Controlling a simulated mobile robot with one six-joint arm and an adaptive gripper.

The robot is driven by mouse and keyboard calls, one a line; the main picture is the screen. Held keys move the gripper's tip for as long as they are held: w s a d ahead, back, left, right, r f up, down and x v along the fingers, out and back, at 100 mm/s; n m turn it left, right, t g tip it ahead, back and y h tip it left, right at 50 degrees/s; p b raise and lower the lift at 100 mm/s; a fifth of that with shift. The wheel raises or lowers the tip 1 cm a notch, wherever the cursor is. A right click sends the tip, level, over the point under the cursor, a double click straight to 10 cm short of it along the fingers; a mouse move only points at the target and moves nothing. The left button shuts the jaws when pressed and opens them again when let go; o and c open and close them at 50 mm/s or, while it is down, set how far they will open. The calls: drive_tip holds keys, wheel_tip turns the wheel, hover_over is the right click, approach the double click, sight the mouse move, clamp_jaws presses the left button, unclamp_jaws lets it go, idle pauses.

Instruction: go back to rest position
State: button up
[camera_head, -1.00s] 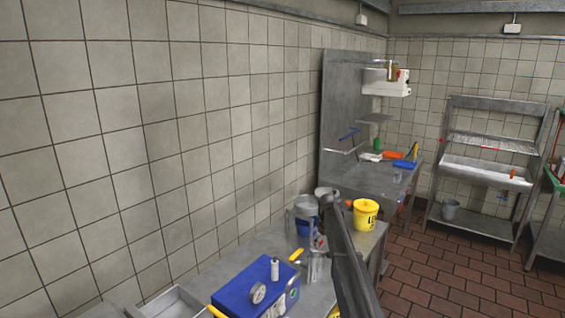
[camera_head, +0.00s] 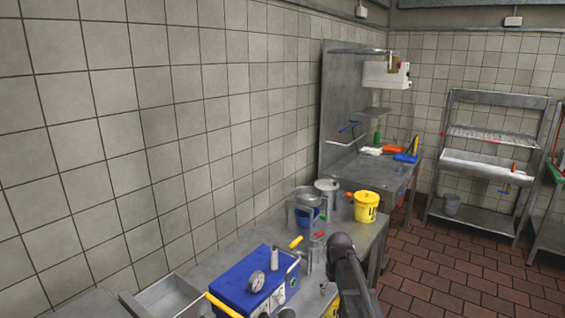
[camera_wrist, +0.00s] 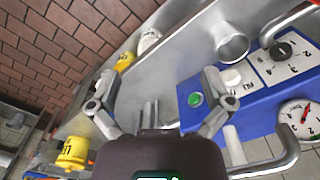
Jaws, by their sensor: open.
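My gripper (camera_wrist: 160,115) is open in the wrist view, its two fingers spread wide with nothing between them. It hangs above the metal work table (camera_wrist: 170,65), beside a blue machine (camera_wrist: 262,112) with a green button and a dial gauge.
A yellow bucket (camera_head: 367,206) and a metal pot (camera_head: 309,197) over a blue container stand farther back on the table. A metal sink station (camera_head: 372,172) is beyond. A metal shelf rack (camera_head: 485,165) stands at right. Brick-coloured floor (camera_head: 430,270) is clear.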

drive_tip(key=s+f+m+b, duration=0.1)
drive_tip(key=s+f, duration=0.1)
drive_tip(key=s, duration=0.7)
drive_tip(key=s+f+m+b, duration=0.2)
drive_tip(key=s, duration=0.8)
drive_tip(key=shift+s+f, duration=0.15)
drive_tip(key=shift+s, duration=0.05)
